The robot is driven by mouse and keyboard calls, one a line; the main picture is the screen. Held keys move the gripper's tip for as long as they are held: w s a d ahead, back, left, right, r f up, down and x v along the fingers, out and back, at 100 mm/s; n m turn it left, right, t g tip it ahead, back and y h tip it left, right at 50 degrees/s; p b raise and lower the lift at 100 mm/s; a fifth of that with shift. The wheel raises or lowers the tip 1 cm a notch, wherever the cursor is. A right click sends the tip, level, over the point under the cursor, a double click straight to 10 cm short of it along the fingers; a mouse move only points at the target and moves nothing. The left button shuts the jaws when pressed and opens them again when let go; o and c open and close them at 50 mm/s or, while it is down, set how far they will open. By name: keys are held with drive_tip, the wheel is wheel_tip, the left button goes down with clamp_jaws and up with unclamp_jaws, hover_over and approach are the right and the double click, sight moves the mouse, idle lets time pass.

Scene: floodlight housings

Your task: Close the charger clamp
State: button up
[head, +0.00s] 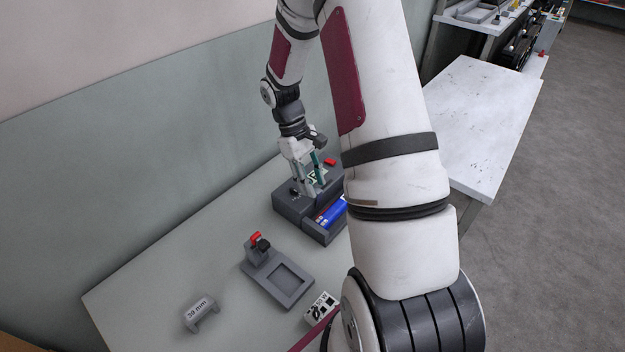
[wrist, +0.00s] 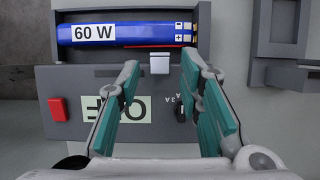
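The charger is a dark grey box (head: 291,206) on the bench; its face fills much of the wrist view (wrist: 62,82). A blue battery marked 60 W (wrist: 130,33) lies in its tray, and it also shows in the head view (head: 333,212). A small silver-white tab (wrist: 160,64) sits at the tray's edge beside the battery; it may be the clamp, but I cannot tell for sure. My gripper (wrist: 160,70) is open and empty above the charger, its teal fingers either side of the tab in the picture. It also shows in the head view (head: 308,178).
The charger face carries a red block (wrist: 58,110), an OFF label (wrist: 118,108) and a small black knob (wrist: 180,111). A grey fixture with a red-handled clamp (head: 278,282), a 39 mm block (head: 200,312) and a white labelled box (head: 321,308) stand nearby. The wall is close behind.

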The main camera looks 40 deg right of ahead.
clamp_jaws()
drive_tip(key=shift+r, duration=0.1)
